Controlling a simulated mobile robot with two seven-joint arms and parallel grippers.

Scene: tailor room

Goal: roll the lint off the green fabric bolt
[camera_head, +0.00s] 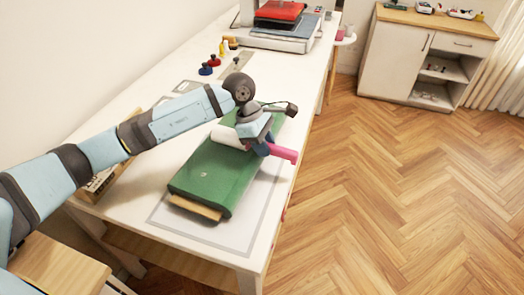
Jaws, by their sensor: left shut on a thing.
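The green fabric bolt (208,176) lies on the white table, wound on a flat board whose pale end shows at the front. A small pale speck (205,174) shows on its top face. My left gripper (262,144) is over the far part of the bolt and is shut on the lint roller. The roller's white cylinder (230,137) rests at or just above the bolt's top; I cannot tell if it touches. Its pink handle (284,153) sticks out to the right, past the bolt's edge. The gripper hides part of the roller and bolt. My right gripper is not in view.
The white table (150,185) runs away along the wall. Dark red and blue small items (207,67) stand farther back on it. A heat press with a red top (279,13) stands at the far end. A cabinet (424,55) is at the back right. The wooden floor is clear.

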